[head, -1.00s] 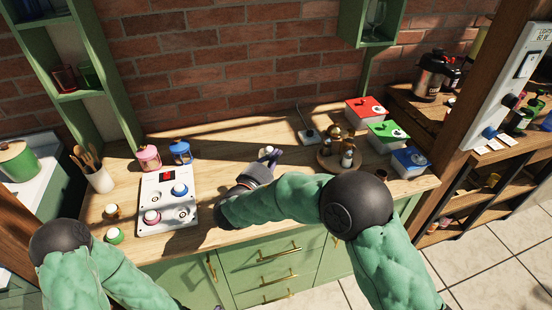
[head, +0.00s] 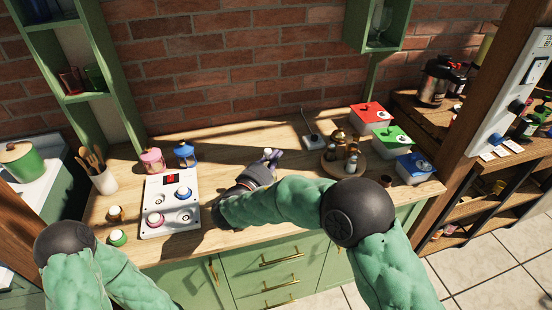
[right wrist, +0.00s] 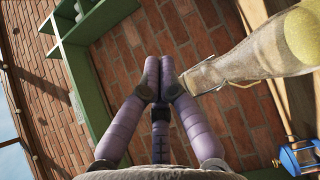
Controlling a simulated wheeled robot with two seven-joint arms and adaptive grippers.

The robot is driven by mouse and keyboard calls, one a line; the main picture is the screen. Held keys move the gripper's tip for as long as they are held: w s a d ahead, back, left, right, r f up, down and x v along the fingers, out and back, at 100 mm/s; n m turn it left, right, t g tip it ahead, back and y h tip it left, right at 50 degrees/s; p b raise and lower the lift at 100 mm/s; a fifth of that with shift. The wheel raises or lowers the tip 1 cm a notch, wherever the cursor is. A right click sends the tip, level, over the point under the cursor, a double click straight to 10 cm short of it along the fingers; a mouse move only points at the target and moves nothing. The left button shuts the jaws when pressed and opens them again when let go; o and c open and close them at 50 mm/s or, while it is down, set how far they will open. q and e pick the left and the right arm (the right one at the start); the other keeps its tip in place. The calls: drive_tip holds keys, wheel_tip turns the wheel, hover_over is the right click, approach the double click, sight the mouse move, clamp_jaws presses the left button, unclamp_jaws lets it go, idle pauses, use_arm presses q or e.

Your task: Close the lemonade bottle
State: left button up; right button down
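The pale yellowish bottle (right wrist: 265,50) lies across the upper right of the right wrist view, its narrow neck pointing left and metal wire along the neck. My right gripper (right wrist: 159,68) has purple fingers with their tips together just left of the bottle's mouth. I cannot see anything held between the tips, nor tell whether they touch the bottle. In the head view the right gripper (head: 271,157) is over the middle of the wooden counter, with a small whitish bit at its tips; the rest of the bottle there is hidden or too small to tell. My left gripper is out of view.
A white panel with knobs (head: 156,190), a pink jar (head: 152,161) and a blue jar (head: 184,155) stand to the left on the counter (head: 225,151). A round wooden stand (head: 330,166) with small bottles and red, green and blue boxes stand right.

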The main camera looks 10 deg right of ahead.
drive_tip(key=shift+d, duration=0.1)
idle(0.3)
drive_tip(key=shift+s+d+r+b, duration=0.1)
drive_tip(key=shift+s+d+b, duration=0.2)
drive_tip(key=shift+s+d, duration=0.1)
drive_tip(key=shift+a, duration=0.1)
drive_tip(key=s+a+r, duration=0.2)
drive_tip(key=s+a, duration=0.2)
drive_tip(key=s, duration=0.1)
drive_tip(key=shift+a, duration=0.35)
idle(1.1)
